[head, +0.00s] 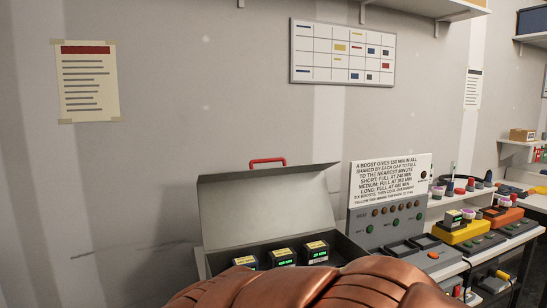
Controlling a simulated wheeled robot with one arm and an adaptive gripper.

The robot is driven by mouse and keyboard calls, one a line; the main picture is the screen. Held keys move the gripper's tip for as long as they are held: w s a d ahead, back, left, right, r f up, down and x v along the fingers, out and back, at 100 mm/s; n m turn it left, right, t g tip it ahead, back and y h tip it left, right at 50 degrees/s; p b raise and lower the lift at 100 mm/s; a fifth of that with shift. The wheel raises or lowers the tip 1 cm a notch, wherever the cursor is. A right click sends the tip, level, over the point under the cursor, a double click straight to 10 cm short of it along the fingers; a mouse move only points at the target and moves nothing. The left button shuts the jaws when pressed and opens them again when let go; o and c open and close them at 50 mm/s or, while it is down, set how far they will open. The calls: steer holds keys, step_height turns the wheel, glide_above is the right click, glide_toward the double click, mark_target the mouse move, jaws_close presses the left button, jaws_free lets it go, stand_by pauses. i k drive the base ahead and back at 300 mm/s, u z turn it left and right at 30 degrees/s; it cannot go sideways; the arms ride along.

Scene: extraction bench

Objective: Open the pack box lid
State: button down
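The grey pack box (222,262) stands at the lower middle of the head view. Its lid (265,208) is raised and stands up at the back, with a red handle (267,161) on its top edge. Three dark packs with yellow labels and green lights sit inside: a left pack (246,262), a middle pack (283,257) and a right pack (316,251). A copper-coloured arm part, which looks like mine, covers the front of the box. My gripper is not in view.
A grey panel with sockets (405,232) and a white text sign (390,180) stands right of the box. Yellow (465,234) and orange (503,218) devices sit farther right. A shelf (420,8) hangs above. The wall behind the lid holds a chart (342,53).

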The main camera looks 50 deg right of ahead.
mark_target(248, 206)
steer(key=k, duration=0.8)
steer(key=z, duration=1.7)
steer(key=i, duration=1.45)
steer(key=u, duration=0.9)
